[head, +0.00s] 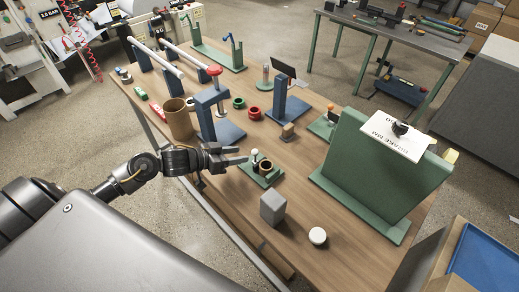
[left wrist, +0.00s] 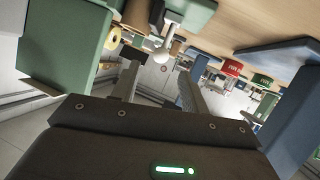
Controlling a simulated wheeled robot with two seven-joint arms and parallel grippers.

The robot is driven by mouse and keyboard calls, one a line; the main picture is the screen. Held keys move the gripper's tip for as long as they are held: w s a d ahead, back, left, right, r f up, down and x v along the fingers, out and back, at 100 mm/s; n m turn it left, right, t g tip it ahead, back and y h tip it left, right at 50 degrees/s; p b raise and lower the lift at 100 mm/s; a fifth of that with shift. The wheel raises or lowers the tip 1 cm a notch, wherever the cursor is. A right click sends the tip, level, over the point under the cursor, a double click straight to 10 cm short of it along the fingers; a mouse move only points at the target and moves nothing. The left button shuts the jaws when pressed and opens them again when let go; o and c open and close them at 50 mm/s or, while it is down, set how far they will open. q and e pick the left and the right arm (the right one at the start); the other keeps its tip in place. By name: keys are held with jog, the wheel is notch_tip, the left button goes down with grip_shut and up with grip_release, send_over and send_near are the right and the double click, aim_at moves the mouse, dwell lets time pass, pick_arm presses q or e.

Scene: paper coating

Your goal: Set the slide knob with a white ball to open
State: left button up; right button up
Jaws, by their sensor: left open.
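The slide knob's white ball (head: 254,153) stands on a small green base (head: 257,178), beside a dark-topped brass cup (head: 265,167). My left gripper (head: 238,155) comes in from the left, just left of the ball, with its fingers pointing at it. In the left wrist view, which looks upside down, the white ball (left wrist: 161,57) on its pale stem shows between and just beyond the two open fingers (left wrist: 158,78). The fingers hold nothing. I cannot tell whether they touch the ball. The right gripper is not in view.
A grey block (head: 272,208) and a white round knob (head: 317,236) stand in front. A large green slanted panel (head: 375,165) rises at the right. A blue stand (head: 218,118) and a brown cylinder (head: 178,120) stand behind the gripper.

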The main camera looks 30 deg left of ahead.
aim_at(254, 152)
pick_arm(q)
jog(key=p+x, duration=0.1)
jog(key=x, duration=0.7)
jog(key=shift+r, duration=0.1)
jog(key=shift+w+d+f, duration=0.25)
jog(key=shift+w+d, duration=0.05)
jog(key=shift+w, duration=0.15)
jog(key=shift+w+d+f, duration=0.1)
jog(key=shift+w+f, duration=0.05)
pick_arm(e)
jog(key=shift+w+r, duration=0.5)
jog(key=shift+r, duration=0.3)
pick_arm(q)
grip_shut()
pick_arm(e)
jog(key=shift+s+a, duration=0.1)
